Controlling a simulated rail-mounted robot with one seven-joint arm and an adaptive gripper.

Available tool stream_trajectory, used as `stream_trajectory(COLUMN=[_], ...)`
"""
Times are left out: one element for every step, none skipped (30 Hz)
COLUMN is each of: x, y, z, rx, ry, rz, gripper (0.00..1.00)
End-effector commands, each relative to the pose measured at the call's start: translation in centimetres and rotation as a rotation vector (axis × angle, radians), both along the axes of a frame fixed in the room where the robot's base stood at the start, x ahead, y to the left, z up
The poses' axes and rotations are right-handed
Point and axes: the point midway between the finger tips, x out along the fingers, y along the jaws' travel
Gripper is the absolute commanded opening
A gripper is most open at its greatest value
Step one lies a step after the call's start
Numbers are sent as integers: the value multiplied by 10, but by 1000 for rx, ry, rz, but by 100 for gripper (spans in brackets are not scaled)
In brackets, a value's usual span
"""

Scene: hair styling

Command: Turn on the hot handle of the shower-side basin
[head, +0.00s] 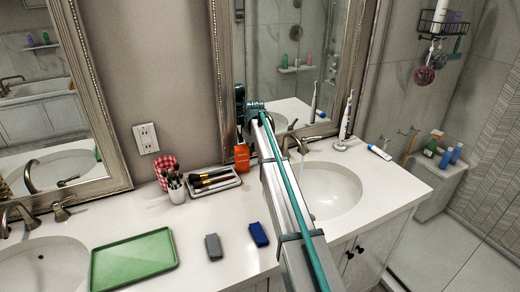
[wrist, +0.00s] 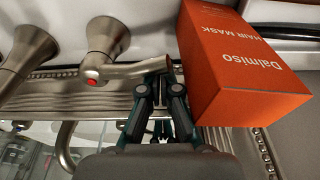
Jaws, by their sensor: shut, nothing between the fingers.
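The shower-side basin (head: 335,190) is the right one, with a bronze faucet (head: 303,144) behind it. A thin pale streak below the spout looks like running water. In the wrist view, the hot handle (wrist: 108,40) has a red dot, and its lever (wrist: 140,69) points right. My gripper (wrist: 160,82) is shut and empty, its fingertips right at the lever's tip; I cannot tell if they touch. My arm hides the hot handle and the gripper in the head view.
An orange hair mask box (wrist: 235,70) stands close to the right of my fingers in the wrist view; it also shows in the head view (head: 242,158). A brush tray (head: 214,181) is left of it. The mirror frame (head: 226,60) is close behind. An electric toothbrush (head: 347,120) stands right of the faucet.

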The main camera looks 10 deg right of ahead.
Motion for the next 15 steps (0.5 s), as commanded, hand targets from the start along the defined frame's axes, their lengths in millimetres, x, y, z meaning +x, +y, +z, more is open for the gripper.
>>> stream_trajectory(x=[-1,0,0,0,0,0,0,0,-1,-1,-2,-3,-3,-5,-6], y=[0,0,0,0,0,0,0,0,0,0,-1,-1,-2,-2,-3], z=[0,0,0,0,0,0,0,0,0,0,0,0,0,0,0], rx=[0,0,0,0,0,0,0,0,0,0,0,0,0,0,0], ry=[1,1,1,1,1,1,1,1,1,1,1,1,1,1,1], rz=[0,0,0,0,0,0,0,0,0,0,0,0,0,0,0], gripper=[0,0,0,0,0,0,0,0,0,0,0,0,0,0,0])
